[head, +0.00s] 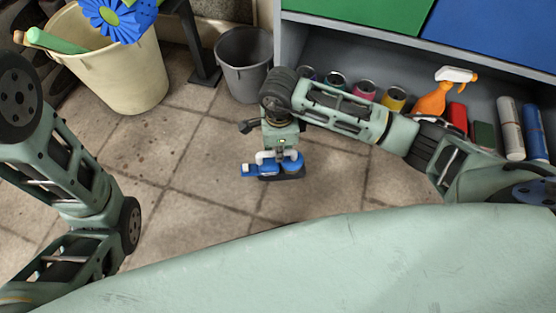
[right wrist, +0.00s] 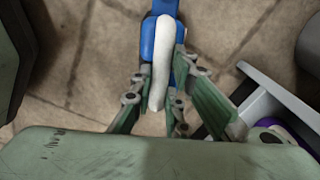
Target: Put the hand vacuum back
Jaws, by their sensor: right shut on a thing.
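The hand vacuum (head: 291,165) is blue with a white handle and shows near the middle of the head view, over the tiled floor. My right gripper (head: 280,148) is above it and shut on it. In the right wrist view, the fingers of my right gripper (right wrist: 163,78) sit on both sides of the white handle of the hand vacuum (right wrist: 162,50). The gripper partly hides the vacuum. My left arm shows at the left of the head view, but its gripper is not in view.
A shelf unit (head: 345,45) stands at the upper right, holding several paint cans (head: 394,98), an orange spray bottle (head: 432,102) and upright canisters (head: 510,128). A grey bin (head: 245,75) and a cream bucket (head: 125,75) stand at the back. The tiled floor (head: 190,165) around the vacuum is clear.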

